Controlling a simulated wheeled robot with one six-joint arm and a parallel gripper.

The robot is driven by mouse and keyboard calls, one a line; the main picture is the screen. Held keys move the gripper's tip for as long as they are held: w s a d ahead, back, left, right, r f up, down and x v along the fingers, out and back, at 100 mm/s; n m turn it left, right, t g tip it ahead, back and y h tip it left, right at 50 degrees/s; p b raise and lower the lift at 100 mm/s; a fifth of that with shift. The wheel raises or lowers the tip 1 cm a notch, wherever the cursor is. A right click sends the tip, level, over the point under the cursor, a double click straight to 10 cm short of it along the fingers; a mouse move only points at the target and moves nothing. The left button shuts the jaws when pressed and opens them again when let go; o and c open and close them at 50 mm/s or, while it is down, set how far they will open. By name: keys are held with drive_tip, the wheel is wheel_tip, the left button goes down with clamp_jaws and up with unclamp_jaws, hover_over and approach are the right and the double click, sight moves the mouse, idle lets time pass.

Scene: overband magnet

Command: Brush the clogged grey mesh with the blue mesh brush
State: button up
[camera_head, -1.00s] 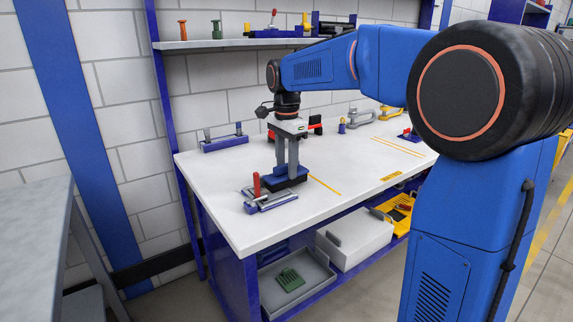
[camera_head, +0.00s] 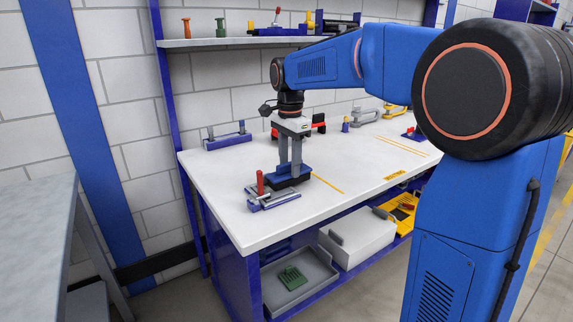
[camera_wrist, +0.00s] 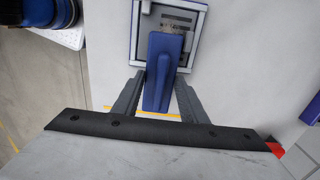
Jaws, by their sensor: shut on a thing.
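My gripper (camera_head: 290,165) is shut on the blue mesh brush (camera_head: 299,173), just above or on the white bench top. The brush has a dark underside. In the wrist view the blue handle (camera_wrist: 160,75) sits between the two grey fingers of my gripper (camera_wrist: 157,98). A grey-rimmed frame (camera_wrist: 137,30) lies at the top of that view, partly hidden behind the handle. In the head view a low grey and blue frame (camera_head: 276,201) with a red upright handle lies left of the brush. Its mesh cannot be made out clearly, nor whether the bristles touch it.
A blue holder (camera_head: 228,139) and a red and black item (camera_head: 319,123) stand at the back. Grey and yellow clamp-like parts stand further right.

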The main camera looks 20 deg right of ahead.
drive_tip(key=shift+s+a, duration=0.2)
drive_tip(key=shift+a, duration=0.35)
drive_tip(key=shift+s+a, duration=0.15)
drive_tip(key=shift+a, duration=0.35)
drive_tip(key=shift+w+d, duration=0.2)
drive_tip(key=shift+d, duration=0.35)
drive_tip(key=shift+w+d, duration=0.2)
drive_tip(key=shift+d, duration=0.3)
drive_tip(key=shift+s+a, duration=0.2)
drive_tip(key=shift+a, duration=0.35)
drive_tip(key=shift+s+a, duration=0.2)
drive_tip(key=shift+a, duration=0.3)
drive_tip(key=shift+r, duration=2.95)
drive_tip(key=shift+r, duration=0.1)
drive_tip(key=shift+r, duration=1.4)
